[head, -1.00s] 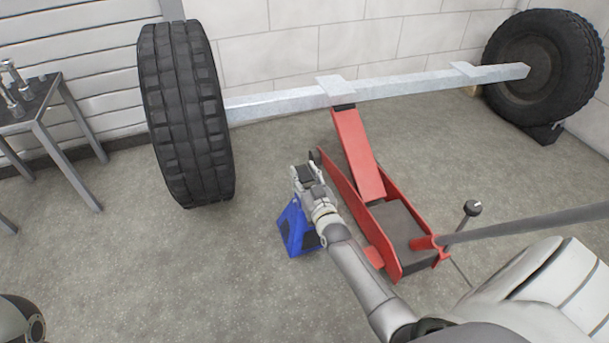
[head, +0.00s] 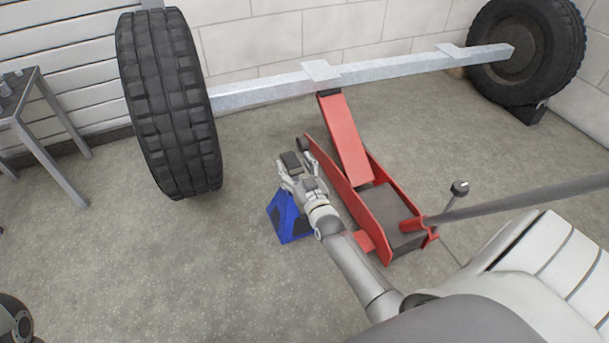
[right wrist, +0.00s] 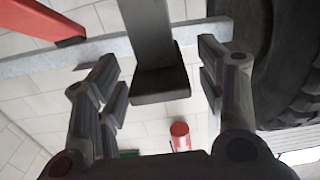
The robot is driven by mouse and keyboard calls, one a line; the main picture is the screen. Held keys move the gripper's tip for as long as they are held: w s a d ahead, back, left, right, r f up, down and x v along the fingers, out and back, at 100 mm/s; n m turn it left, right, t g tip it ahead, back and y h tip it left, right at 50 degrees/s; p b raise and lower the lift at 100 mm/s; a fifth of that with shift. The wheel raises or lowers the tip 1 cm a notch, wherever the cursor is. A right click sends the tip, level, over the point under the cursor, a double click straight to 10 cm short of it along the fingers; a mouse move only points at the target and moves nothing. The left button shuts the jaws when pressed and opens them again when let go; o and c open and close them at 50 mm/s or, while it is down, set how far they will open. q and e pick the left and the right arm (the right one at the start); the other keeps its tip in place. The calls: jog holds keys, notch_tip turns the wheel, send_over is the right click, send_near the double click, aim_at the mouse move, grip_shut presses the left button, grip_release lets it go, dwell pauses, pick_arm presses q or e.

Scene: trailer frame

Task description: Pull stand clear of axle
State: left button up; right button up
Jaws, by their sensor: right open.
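The blue stand (head: 283,222) stands on the floor left of the red jack, with its dark top pad (head: 291,161) well below and apart from the axle (head: 390,68). My right gripper (head: 298,178) is at the stand's upper part. In the right wrist view, the open fingers are on either side of the stand's grey post (right wrist: 150,35), with a visible gap at each side. My arm hides part of the stand. The axle also crosses the right wrist view (right wrist: 85,52).
The red jack (head: 345,140) reaches under the axle, close to the stand's right, with its handle (head: 520,202) extending right. Tyres stand at the left (head: 170,105) and far right (head: 530,50). A metal table (head: 30,95) is at the left.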

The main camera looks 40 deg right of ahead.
jog(key=s+a, duration=0.2)
jog(key=s, duration=0.7)
jog(key=shift+s, duration=0.35)
